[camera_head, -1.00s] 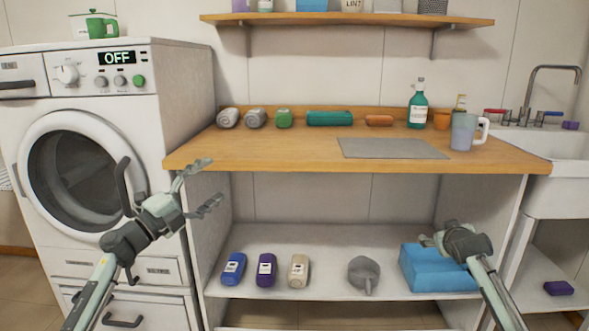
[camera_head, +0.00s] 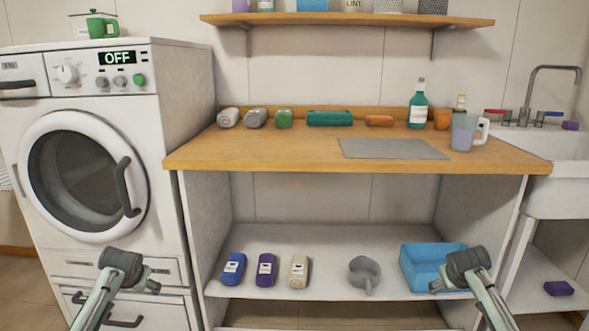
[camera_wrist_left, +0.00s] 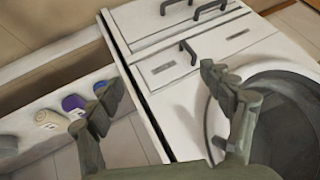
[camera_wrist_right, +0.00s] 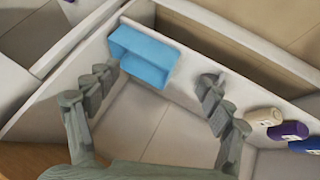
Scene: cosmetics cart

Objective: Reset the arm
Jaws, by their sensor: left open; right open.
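My left gripper (camera_head: 145,286) is low in front of the washing machine's drawers in the head view. In the left wrist view its fingers (camera_wrist_left: 165,92) are spread wide with nothing between them. My right gripper (camera_head: 440,284) is low at the right, in front of the blue bin on the lower shelf. In the right wrist view its fingers (camera_wrist_right: 160,88) are spread apart and empty. The blue bin (camera_wrist_right: 150,65) shows beyond the left finger there.
The washing machine (camera_head: 185,110) stands left of the wooden counter (camera_head: 270,155). The lower shelf (camera_head: 325,245) bears blue, purple and beige bottles, a grey scoop (camera_head: 364,272) and the blue bin (camera_head: 420,272). A sink (camera_head: 570,165) is at the right. A grey mat (camera_head: 390,149) lies on the counter.

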